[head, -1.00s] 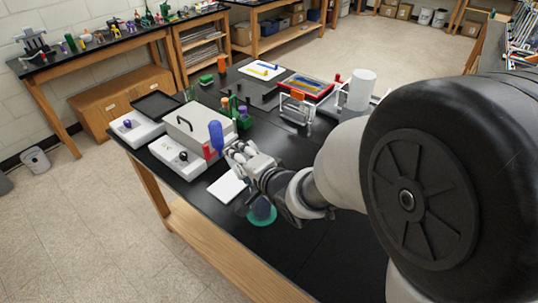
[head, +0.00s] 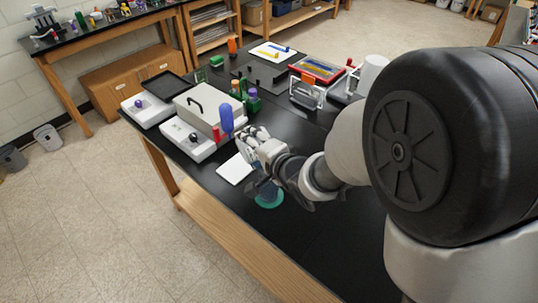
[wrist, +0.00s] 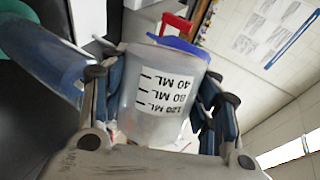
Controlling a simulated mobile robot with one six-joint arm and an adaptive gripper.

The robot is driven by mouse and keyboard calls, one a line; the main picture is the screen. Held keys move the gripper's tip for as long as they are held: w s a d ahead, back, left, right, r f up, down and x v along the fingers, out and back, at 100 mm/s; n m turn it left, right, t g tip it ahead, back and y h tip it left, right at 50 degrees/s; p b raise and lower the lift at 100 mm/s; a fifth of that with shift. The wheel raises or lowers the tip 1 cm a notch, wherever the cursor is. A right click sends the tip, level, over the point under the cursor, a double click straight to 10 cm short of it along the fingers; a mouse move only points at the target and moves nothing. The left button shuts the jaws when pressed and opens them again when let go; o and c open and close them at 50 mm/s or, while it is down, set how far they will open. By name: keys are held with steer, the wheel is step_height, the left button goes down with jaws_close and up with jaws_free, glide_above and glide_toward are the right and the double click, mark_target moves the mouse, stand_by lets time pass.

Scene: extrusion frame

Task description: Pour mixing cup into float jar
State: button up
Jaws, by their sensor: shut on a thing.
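The mixing cup (wrist: 158,90) is translucent, with a white label of ML marks, upside down in the wrist view. My gripper (wrist: 155,100) is shut on it, with a finger on each side. The float jar (wrist: 50,62) is clear bluish with a teal base, at the left of the wrist view beside the gripper. The cup's axis is tilted relative to the jar's. In the head view the jar (head: 267,192) stands on the black table, partly hidden by my gripper (head: 250,140). The cup's contents and any flow cannot be made out.
A white pad (head: 235,169) lies left of the jar. A blue upright object (head: 227,118), a red item (head: 216,133) and a grey box (head: 205,108) stand beyond the gripper. The table's front edge (head: 225,207) is near the jar.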

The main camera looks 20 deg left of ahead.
steer(key=shift+w+d+r+m+g+y+p, duration=0.25)
steer(key=shift+r+m+g+y+p, duration=0.4)
steer(key=shift+p, duration=1.5)
